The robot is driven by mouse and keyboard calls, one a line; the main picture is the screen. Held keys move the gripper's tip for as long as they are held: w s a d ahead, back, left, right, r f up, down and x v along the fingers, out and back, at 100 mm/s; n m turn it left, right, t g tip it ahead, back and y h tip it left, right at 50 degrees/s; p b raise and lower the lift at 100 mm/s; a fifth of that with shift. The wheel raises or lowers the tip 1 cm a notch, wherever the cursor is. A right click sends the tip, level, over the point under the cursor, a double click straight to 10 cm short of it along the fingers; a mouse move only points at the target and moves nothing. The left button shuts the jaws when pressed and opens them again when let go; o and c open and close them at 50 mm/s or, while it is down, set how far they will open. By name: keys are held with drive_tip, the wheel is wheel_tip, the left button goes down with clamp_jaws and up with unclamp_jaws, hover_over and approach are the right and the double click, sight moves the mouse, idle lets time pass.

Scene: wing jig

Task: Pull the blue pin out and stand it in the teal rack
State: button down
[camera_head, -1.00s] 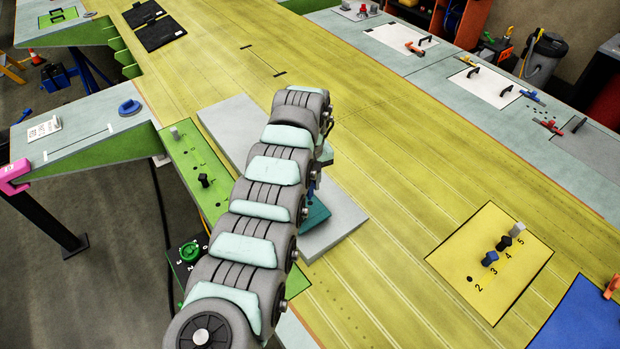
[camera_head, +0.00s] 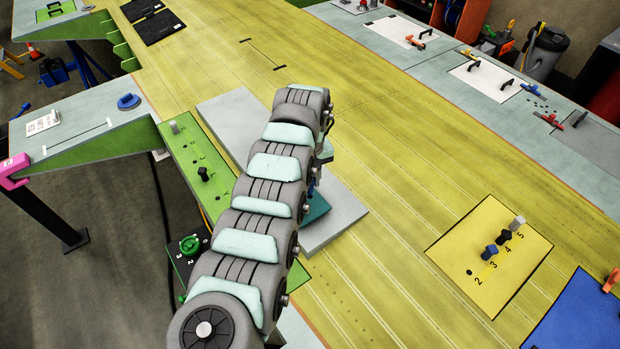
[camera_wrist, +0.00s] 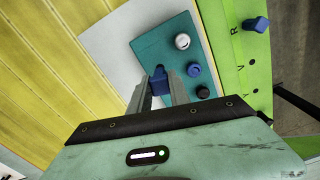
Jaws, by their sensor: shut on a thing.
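My gripper (camera_wrist: 158,88) is shut on a blue pin (camera_wrist: 158,72), seen between the two grey fingers in the wrist view. The pin overlaps the left part of the teal rack (camera_wrist: 180,20). I cannot tell whether its lower end is inside the rack or just above it. The rack holds a silver pin (camera_wrist: 182,41), another blue pin (camera_wrist: 194,69) and a black pin (camera_wrist: 203,92) in a row. In the head view the teal rack (camera_head: 318,206) shows only partly beside my arm, which hides most of the gripper.
The green panel (camera_wrist: 232,60) beside the rack bears a blue pin (camera_wrist: 255,25); the head view shows its grey (camera_head: 174,127) and black (camera_head: 203,174) pins. A yellow panel (camera_head: 500,285) at right has blue, black and grey pins. A pale slab (camera_head: 343,222) lies under the rack.

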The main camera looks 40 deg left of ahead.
sight(310, 187)
drive_tip(key=shift+f, duration=0.15)
drive_tip(key=shift+f+b, duration=0.65)
drive_tip(key=shift+f, duration=0.75)
drive_tip(key=c, duration=1.1)
unclamp_jaws()
drive_tip(key=shift+c, duration=0.2)
drive_tip(key=shift+r, duration=0.15)
wheel_tip(310, 187, up, 10)
drive_tip(key=b, duration=0.3)
drive_tip(key=shift+r, duration=0.35)
